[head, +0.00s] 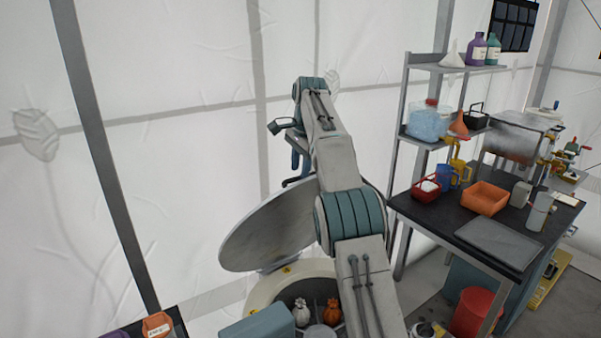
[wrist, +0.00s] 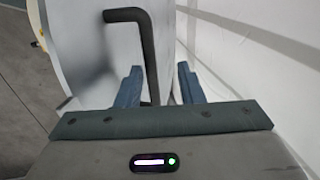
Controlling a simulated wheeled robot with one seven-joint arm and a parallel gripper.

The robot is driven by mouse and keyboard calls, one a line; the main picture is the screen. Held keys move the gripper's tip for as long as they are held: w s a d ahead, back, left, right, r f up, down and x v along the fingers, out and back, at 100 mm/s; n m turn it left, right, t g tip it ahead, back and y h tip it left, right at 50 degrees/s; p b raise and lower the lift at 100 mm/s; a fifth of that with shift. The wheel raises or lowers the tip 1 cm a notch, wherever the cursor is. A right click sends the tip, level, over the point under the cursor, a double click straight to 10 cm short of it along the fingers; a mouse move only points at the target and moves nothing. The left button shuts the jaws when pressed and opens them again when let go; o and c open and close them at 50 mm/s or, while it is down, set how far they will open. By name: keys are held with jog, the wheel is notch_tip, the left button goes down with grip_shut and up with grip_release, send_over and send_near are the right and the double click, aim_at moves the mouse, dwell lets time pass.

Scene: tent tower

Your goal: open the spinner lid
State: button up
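The spinner lid (head: 262,232) is a grey disc tilted up steeply above the round spinner (head: 262,292), whose inside shows below it. My gripper (wrist: 160,85) is open, with blue fingers apart. In the wrist view the lid (wrist: 80,45) stands close at the left, and its dark bent handle (wrist: 147,50) runs down between the fingers, close to the left one. I cannot tell whether they touch. In the head view my gripper (head: 299,166) is above the lid's upper edge, partly hidden by my arm.
Inside the spinner are a white item (head: 301,312) and an orange item (head: 332,311). At the right, a black bench (head: 435,212) holds an orange bin (head: 486,199), a red bin (head: 426,190) and jugs. A white tent wall (wrist: 245,50) is close beside my gripper.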

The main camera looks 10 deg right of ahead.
jog(key=shift+r, duration=0.4)
jog(key=s+d+r, duration=0.5)
jog(key=d+r, duration=0.2)
jog(key=d, duration=0.3)
jog(key=shift+s+d+r, duration=0.15)
jog(key=shift+r, duration=0.05)
